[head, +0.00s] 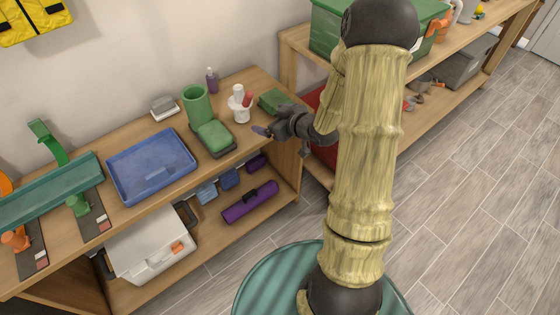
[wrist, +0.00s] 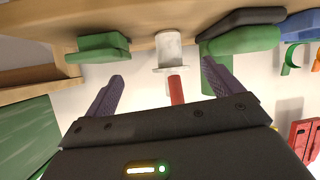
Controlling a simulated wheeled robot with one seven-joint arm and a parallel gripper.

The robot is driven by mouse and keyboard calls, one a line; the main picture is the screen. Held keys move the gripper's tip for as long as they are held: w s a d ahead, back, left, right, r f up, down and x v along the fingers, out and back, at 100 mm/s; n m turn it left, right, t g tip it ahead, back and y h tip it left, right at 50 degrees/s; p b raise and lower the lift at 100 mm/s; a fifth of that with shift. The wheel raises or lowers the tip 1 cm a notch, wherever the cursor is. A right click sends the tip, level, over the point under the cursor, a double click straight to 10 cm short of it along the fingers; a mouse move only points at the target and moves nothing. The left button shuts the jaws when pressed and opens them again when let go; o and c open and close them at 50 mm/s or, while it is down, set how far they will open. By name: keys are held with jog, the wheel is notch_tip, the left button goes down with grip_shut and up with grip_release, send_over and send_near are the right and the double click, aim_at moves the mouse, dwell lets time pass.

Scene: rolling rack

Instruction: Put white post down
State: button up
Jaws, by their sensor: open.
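The white post (head: 239,106) stands upright on the wooden shelf top, with a red piece (head: 248,99) at its right side. In the wrist view, which looks upside down, the white post (wrist: 168,47) shows a wide collar, and the red piece overlaps it. My gripper (head: 262,131) is at the shelf's front edge, to the right of and in front of the post. Its two dark fingers (wrist: 162,80) are spread in the wrist view, with nothing held between them. The post appears beyond the fingertips, apart from them.
A green block (head: 272,101) lies to the right. A purple bottle (head: 211,80) stands behind. A blue tray (head: 151,166) lies further left.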

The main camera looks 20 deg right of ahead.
jog(key=s+a+r+m+g+h, duration=0.2)
jog(key=s+m+g, duration=0.1)
jog(key=s, duration=0.7)
jog(key=s+a+r+m+g+h, duration=0.2)
jog(key=s+g, duration=0.4)
jog(key=s, duration=0.5)
jog(key=shift+s+a+r+m+h, duration=0.2)
jog(key=shift+a+r+m+h, duration=0.2)
jog(key=shift+a+r+h, duration=0.25)
